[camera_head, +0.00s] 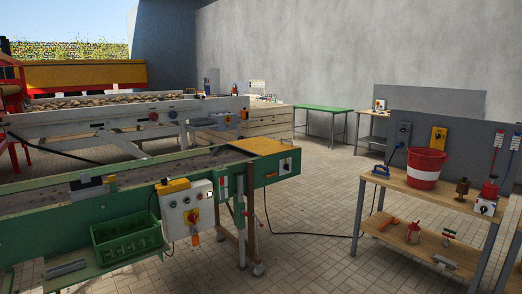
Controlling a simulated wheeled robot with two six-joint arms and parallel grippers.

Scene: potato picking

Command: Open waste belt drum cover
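A green conveyor frame (110,203) runs in from the left, with a dark belt (120,178) along its top. At its right end a flat yellow cover (265,146) lies over the drum area and looks closed. A control box (187,209) with a red and yellow knob hangs on the side facing me. A small switch (286,165) sits on the green end plate below the yellow cover. Neither of my grippers shows in this view.
A green crate (128,247) sits on a ledge on the conveyor's near side. A wooden workbench (440,198) with a red and white bucket (426,167) stands at the right. Tiled floor (310,225) lies free between conveyor and bench, crossed by a cable. A potato conveyor (110,118) stands behind.

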